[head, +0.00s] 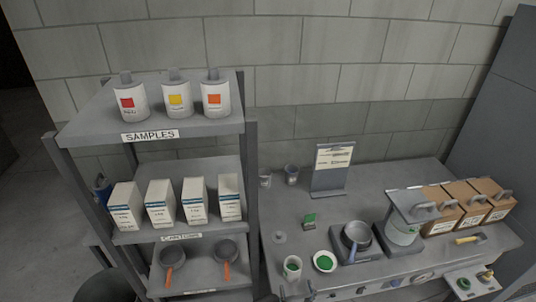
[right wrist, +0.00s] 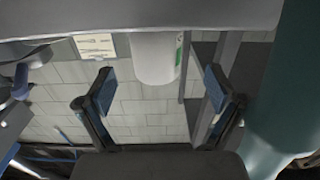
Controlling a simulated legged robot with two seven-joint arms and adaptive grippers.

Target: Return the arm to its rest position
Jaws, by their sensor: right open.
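My right gripper (right wrist: 155,92) shows in the right wrist view with its two dark, blue-padded fingers spread wide apart. Nothing is held between them. Behind the gap are a pale block wall and a white cylinder (right wrist: 155,57) with a green mark, against a grey surface at the top of the picture. I cannot make out the right gripper clearly in the head view. My left gripper is not in view.
A shelf rack (head: 85,122) with canisters, cartons and pans stands left. The grey counter (head: 290,215) carries a pan (head: 356,236), a white bowl (head: 325,261), a sign stand (head: 328,182) and brown boxes (head: 440,199). A teal shape (right wrist: 285,90) fills the wrist view's right side.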

